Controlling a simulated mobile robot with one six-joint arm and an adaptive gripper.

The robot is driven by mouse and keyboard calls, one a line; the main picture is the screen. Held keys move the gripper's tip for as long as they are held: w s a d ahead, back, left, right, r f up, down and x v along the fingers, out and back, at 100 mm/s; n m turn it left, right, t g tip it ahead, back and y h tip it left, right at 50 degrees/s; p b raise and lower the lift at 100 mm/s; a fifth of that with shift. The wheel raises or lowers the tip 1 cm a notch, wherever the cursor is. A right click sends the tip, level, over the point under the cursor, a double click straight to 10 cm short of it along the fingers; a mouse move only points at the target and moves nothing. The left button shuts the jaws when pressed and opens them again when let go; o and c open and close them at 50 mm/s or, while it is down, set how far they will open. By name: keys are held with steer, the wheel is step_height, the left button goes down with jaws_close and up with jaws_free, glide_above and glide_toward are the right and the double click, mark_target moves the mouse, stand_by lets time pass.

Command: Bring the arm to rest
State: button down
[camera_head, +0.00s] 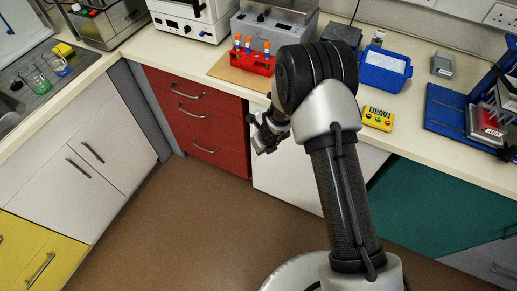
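My arm reaches up from the lower right of the head view, and its thick dark joint covers part of the bench front. My gripper (262,135) is on the left side of that joint, in front of the white cabinet and below the bench edge. It is small and partly hidden by my wrist, so I cannot tell whether its fingers are open or shut. I see no object clearly held in it.
A red tube rack (253,62) with orange-capped tubes stands on a brown mat. A blue tray (384,70), a yellow timer (378,118) and a blue rack (452,110) are to the right. Glass beakers (45,72) are at left. The floor (190,225) is clear.

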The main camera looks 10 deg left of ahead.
steer(key=shift+s+r, duration=0.2)
steer(key=shift+r, duration=0.15)
step_height(320, 180, up, 18)
steer(key=n+t+y, duration=0.1)
steer(key=n+y, duration=0.1)
steer(key=n, duration=0.5)
steer(key=s+d+r+n, duration=0.2)
steer(key=s+r+n, duration=0.15)
steer(key=r, duration=0.25)
steer(key=s+d+r+n, duration=0.2)
steer(key=r+n, duration=0.2)
steer(key=r, duration=0.3)
steer(key=s+d+r+n+h, duration=0.2)
steer(key=s+d+n, duration=0.5)
steer(key=s, duration=0.5)
steer(key=s+d+r+n+h, duration=0.2)
steer(key=s+d+r+n, duration=0.3)
steer(key=s+d, duration=0.6)
steer(key=shift+s+d+r+n+h, duration=0.2)
steer(key=shift+s+n+h, duration=0.3)
steer(key=shift+n, duration=0.45)
